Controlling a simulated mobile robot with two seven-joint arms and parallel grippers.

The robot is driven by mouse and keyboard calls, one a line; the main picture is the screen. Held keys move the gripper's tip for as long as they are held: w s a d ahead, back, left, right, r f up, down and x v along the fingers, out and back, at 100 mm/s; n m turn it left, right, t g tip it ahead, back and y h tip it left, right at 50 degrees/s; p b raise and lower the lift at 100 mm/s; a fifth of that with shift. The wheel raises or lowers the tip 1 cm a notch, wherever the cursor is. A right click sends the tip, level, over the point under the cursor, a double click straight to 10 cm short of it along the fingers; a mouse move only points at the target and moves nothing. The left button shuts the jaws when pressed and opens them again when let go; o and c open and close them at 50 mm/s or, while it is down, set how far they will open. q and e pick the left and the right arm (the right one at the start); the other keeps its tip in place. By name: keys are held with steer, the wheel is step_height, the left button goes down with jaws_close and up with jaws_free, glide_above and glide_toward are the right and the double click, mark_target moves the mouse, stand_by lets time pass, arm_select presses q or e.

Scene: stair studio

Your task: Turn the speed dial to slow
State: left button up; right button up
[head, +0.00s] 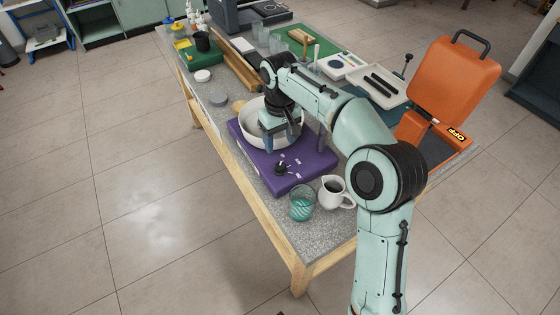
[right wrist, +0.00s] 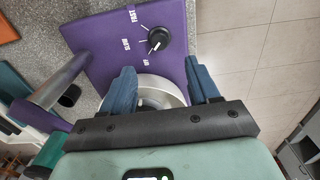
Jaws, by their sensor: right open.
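The speed dial (head: 281,168) is a black knob on the front of a purple base (head: 315,161). My right gripper (head: 283,142) is over the white bowl (head: 249,117) on the base, just behind the dial. In the wrist view its blue fingers (right wrist: 163,85) are apart with nothing gripped, and the dial lies beyond their tips. My left gripper is not in view.
A glass with teal liquid (head: 302,204) and a white pitcher (head: 334,192) stand close in front of the base. The table's left front edge is near; open floor lies left.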

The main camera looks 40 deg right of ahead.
mark_target(280, 165)
step_height(280, 165, down, 10)
steer(key=shift+f+b, duration=0.1)
steer(key=shift+b, duration=0.7)
steer(key=c, duration=1.1)
